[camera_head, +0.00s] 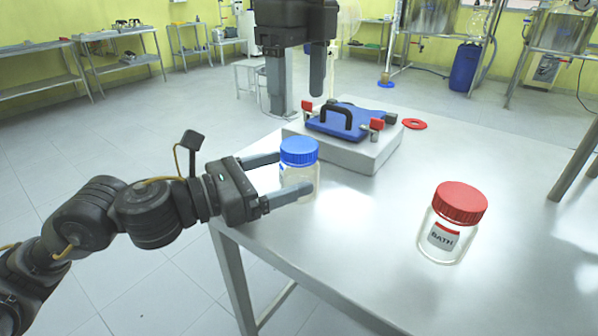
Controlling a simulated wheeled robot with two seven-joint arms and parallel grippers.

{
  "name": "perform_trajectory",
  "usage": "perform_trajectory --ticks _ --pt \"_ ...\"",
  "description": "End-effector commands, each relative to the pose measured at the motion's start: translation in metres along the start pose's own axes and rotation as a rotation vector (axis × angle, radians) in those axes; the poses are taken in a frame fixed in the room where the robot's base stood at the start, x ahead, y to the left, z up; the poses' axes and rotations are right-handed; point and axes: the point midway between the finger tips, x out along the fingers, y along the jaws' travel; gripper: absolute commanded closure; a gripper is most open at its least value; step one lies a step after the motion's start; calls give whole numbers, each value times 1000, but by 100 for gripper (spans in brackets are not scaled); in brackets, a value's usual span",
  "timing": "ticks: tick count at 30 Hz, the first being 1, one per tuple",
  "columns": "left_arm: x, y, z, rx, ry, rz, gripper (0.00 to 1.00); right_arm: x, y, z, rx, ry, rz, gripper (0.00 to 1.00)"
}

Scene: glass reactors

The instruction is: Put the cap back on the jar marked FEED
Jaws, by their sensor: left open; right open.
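A clear jar (296,180) with a blue cap (299,150) on its top stands upright near the table's left edge. Its label is mostly hidden, so I cannot read a FEED mark. My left gripper (293,172) is open, with one finger on the far side of this jar and one across its near side. I cannot tell whether the fingers touch it. A second clear jar (445,246), marked BATH, stands to the right with a red cap (460,202) on it. My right gripper (297,92) is open and empty, pointing down beyond the blue-capped jar.
A grey block (368,160) behind the jars carries a blue plate (350,119) with a black handle and red-ended clamps. A flat red ring (415,124) lies to its right. The table (360,225) is clear between the two jars. Benches and a blue drum (465,67) stand farther back.

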Motion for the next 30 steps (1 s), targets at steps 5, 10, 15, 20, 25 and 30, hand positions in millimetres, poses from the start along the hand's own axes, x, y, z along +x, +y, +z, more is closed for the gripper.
perform_trajectory --ticks 5,10,15,20,25,30 --pt "22 0 0 0 0 -1 17 0 0 0 0 0 0 30" --pt "31 0 0 1 1 0 17 0 0 0 0 0 0 30" --pt "32 0 0 2 1 1 17 0 0 0 0 0 0 30" --pt "32 0 0 2 1 0 17 0 0 0 0 0 0 30" --pt "32 0 0 2 0 0 39 0 0 0 0 0 0 30" --pt "32 0 0 2 0 0 61 0 0 0 0 0 0 30"
